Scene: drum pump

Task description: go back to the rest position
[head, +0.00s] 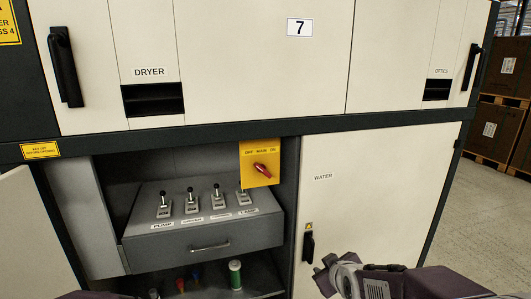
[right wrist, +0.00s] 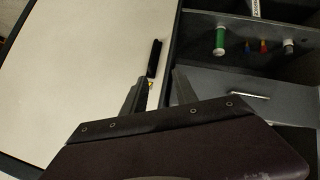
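My right gripper (head: 326,272) is at the lower right of the head view, in front of the white WATER door (head: 375,200). In the right wrist view its two fingers (right wrist: 158,92) stand apart with nothing between them. The black handle (head: 308,246) of the WATER door is just left of the gripper in the head view. In the right wrist view the handle (right wrist: 154,58) lies beyond the fingertips. I cannot tell the exact gap. My left gripper is not in view; only a bit of my purple arm shows at the bottom left.
An open bay holds a grey drawer unit (head: 205,245) with several levers and a yellow panel (head: 260,163) with a red switch. A green-and-white cylinder (head: 235,274) and small coloured items stand below. An open door (head: 35,240) is at left. Floor at right (head: 485,225) is clear.

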